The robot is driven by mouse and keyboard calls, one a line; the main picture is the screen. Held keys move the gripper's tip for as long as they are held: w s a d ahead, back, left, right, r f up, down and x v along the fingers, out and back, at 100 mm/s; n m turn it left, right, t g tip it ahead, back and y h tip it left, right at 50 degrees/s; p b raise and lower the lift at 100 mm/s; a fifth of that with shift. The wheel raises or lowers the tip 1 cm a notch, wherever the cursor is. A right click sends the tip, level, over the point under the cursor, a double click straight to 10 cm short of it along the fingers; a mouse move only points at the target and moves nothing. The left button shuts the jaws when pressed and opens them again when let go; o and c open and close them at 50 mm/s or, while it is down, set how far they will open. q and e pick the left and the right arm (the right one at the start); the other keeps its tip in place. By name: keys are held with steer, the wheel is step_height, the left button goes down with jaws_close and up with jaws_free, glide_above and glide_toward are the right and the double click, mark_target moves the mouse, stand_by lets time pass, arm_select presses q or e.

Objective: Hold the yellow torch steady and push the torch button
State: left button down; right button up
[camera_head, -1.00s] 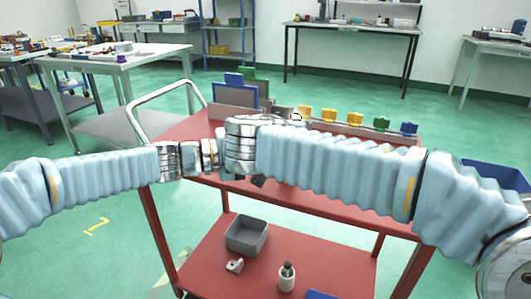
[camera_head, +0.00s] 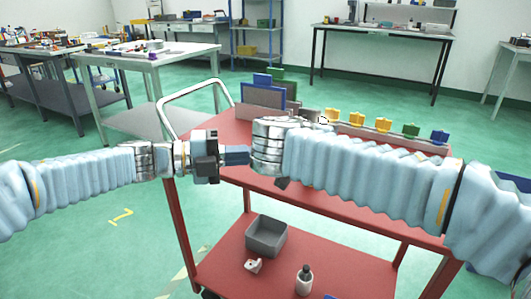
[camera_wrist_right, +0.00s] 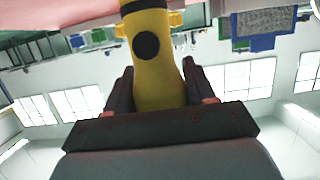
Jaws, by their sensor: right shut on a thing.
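The yellow torch (camera_wrist_right: 160,75) stands between the fingers of my right gripper (camera_wrist_right: 158,88) in the right wrist view. That gripper is shut on it. A round black button (camera_wrist_right: 146,46) shows on the torch's side, facing the wrist camera. In the head view the torch is hidden, and my right wrist covers most of the right gripper. My left gripper (camera_head: 235,156) is in the head view, just left of my right wrist, pointing right towards it. Its fingers are too small and overlapped to tell their opening. It does not show in the right wrist view.
A red trolley (camera_head: 335,207) stands below my arms. On its top are blue and green panels (camera_head: 268,92) and a row of yellow, green and blue pieces (camera_head: 357,122). Its lower shelf holds a grey bin (camera_head: 267,236), a small bottle (camera_head: 304,281) and a pale part (camera_head: 253,266).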

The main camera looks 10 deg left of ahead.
steer(key=o, duration=1.3)
steer(key=shift+c, duration=0.2)
